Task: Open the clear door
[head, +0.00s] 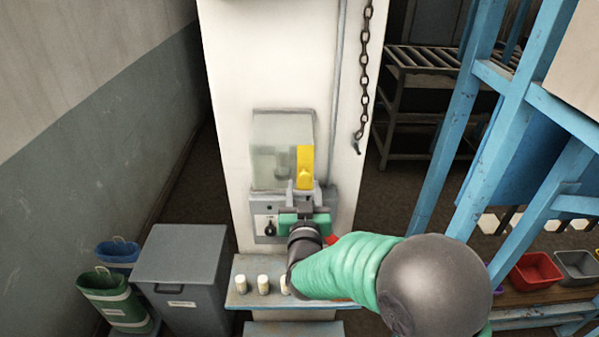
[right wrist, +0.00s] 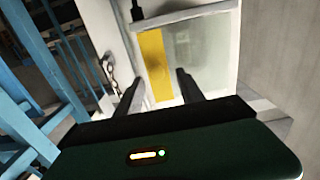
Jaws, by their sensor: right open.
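The clear door (head: 268,150) is a see-through cover on a grey box on the white pillar, with a yellow strip (head: 305,160) along its right side. It looks shut, and something grey shows dimly behind it. In the right wrist view the clear door (right wrist: 205,50) is ahead, with the yellow strip (right wrist: 155,62) on its left. My right gripper (head: 303,187) is at the strip's lower end. In the right wrist view its dark fingers (right wrist: 159,77) are apart, with the strip showing between them. I cannot tell whether they touch it. My left gripper is not in view.
A dark knob (head: 270,228) is on the panel below the door. Several pale jars (head: 263,284) stand on a small shelf under it. A chain (head: 363,70) hangs at the right. Blue framework (head: 470,120) stands further right, and a grey bin (head: 182,265) at the left.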

